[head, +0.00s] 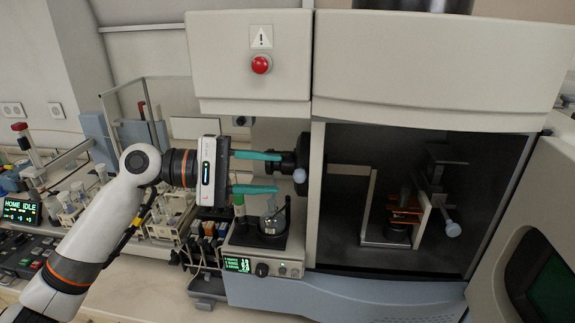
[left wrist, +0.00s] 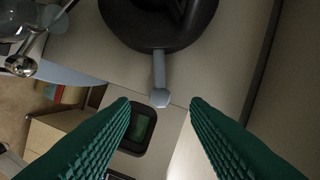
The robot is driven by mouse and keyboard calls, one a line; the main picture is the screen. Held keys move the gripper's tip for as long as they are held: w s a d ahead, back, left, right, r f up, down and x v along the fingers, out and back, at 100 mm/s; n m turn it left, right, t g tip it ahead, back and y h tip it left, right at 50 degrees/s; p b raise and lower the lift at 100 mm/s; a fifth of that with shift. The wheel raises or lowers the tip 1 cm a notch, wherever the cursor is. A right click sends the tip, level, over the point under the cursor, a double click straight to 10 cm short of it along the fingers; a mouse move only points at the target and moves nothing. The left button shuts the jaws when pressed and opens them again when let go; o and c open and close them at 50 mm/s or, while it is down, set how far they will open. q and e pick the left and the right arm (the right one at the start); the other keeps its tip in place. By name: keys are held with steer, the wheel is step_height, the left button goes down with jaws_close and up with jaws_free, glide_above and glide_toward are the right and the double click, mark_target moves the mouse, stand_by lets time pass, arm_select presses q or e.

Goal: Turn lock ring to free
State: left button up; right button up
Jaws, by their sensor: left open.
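The lock ring, a dark round collar (head: 287,158), sits on the instrument's left side wall. A short grey lever with a pale knob (head: 299,176) sticks out from it. In the left wrist view the dark ring (left wrist: 135,32) is at the top, and its lever points down to the faceted knob (left wrist: 159,97). My left gripper (head: 278,172) is open, its teal fingers pointing right at the ring. In the left wrist view the knob appears between the fingertips (left wrist: 159,108), with a gap on each side; contact is not visible. My right gripper is out of view.
Below the fingers stands a small unit (head: 262,262) with a green display, holding a glass vessel and a metal rod. The open chamber (head: 345,225) is to the right, its door (head: 495,255) swung out. Racks of vials (head: 75,205) stand left.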

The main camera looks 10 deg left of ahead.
arm_select(q)
steer(key=p+x, duration=0.1)
steer(key=x, duration=0.3)
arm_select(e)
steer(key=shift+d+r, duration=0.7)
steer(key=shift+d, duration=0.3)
arm_select(q)
steer(key=shift+c, duration=0.5)
steer(key=c, duration=0.6)
jaws_close()
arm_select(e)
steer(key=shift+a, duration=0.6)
